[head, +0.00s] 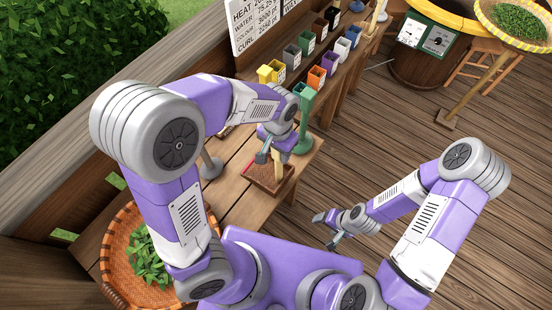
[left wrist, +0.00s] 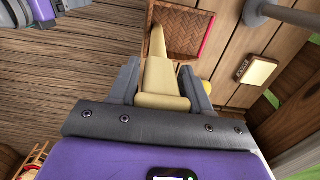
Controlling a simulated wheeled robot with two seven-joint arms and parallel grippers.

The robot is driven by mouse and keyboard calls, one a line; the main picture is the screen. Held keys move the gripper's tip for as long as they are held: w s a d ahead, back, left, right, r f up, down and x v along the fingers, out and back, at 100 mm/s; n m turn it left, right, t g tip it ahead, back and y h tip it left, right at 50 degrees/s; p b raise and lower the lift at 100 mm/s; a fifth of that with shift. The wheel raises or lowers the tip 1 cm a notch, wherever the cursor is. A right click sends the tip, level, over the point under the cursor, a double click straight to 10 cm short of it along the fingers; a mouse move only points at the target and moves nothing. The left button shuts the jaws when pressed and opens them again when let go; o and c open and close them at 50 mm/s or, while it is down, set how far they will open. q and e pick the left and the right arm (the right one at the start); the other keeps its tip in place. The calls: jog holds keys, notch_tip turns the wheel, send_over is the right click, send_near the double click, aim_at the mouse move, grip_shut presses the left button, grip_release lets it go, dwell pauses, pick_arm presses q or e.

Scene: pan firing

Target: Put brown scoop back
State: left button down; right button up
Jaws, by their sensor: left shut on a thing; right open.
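My left gripper (head: 274,148) is shut on a pale yellow tapered piece (left wrist: 158,75), which points away between the fingers in the left wrist view. My right gripper (head: 335,228) is open and empty, away from the table.
Coloured boxes, including a brown one (head: 332,17) and a yellow one (head: 270,72), stand in rows behind the table. A green stand (head: 304,115) is close to my left gripper. A large basket of leaves (head: 120,255) is front left.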

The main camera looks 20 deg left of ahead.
pick_arm(q)
notch_tip(320, 180, down, 4)
jog(key=c, duration=1)
grip_release()
jog(key=shift+s, duration=0.1)
jog(key=o, duration=0.5)
jog(key=shift+a, duration=0.1)
jog(key=shift+f+b, duration=0.25)
jog(key=shift+b, duration=0.25)
jog(key=r, duration=0.2)
jog(key=r+p, duration=0.1)
jog(key=r, duration=0.4)
jog(key=shift+w+r, duration=0.25)
jog(key=shift+r, duration=0.15)
jog(key=shift+s, duration=0.1)
